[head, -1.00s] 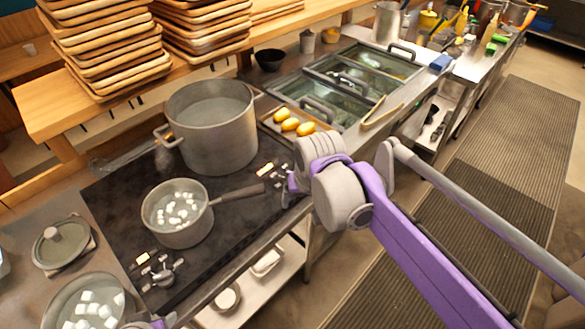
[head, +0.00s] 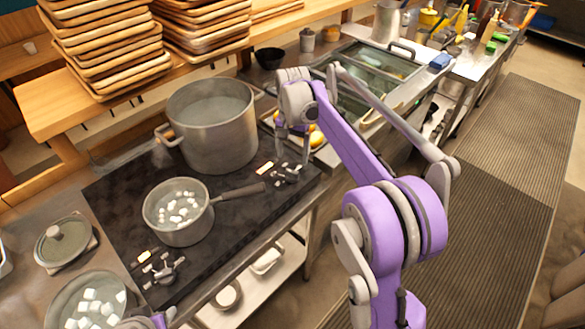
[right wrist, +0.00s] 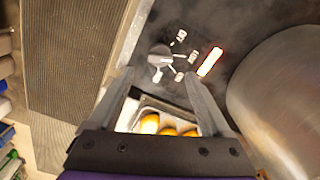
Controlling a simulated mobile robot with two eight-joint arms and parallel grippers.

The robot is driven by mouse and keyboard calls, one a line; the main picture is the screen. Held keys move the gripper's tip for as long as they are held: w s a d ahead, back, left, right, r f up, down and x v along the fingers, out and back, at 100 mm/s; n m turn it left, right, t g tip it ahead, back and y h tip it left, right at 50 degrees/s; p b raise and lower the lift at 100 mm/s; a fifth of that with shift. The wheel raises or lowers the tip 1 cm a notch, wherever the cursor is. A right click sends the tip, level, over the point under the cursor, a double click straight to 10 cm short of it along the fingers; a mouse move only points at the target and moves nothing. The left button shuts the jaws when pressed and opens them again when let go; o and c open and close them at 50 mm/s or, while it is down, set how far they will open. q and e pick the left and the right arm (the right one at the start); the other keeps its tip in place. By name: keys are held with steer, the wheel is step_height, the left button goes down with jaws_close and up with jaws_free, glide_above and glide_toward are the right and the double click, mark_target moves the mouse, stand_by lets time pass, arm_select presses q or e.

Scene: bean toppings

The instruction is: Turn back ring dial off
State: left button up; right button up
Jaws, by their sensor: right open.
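The ring dial (head: 287,174) nearer the large pot is a metal knob with small marks around it, on the right part of the black cooktop (head: 235,240). In the right wrist view this dial (right wrist: 160,58) lies just beyond my fingertips, beside a glowing orange-white bar (right wrist: 210,62). My right gripper (head: 293,153) points down above this dial, with its fingers apart and nothing between them. Contact with the dial is not visible. A second dial (head: 163,270) sits at the cooktop's lower left. My left gripper is not visible; only a bit of purple arm shows at the bottom edge.
A large pot (head: 213,135) stands close beside the right gripper. A saucepan (head: 178,225) with white cubes stands nearer, its handle (head: 240,192) reaching toward the dial. The floor mat (head: 500,190) is clear.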

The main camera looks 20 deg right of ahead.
mark_target(293, 171)
step_height(293, 171, down, 7)
steer(key=shift+r, duration=0.2)
jaws_close()
stand_by(0.5)
steer(key=shift+n, duration=0.3)
steer(key=n, duration=0.3)
steer(key=shift+n+b, duration=0.3)
steer(key=shift+b, duration=0.1)
steer(key=shift+n, duration=2.3)
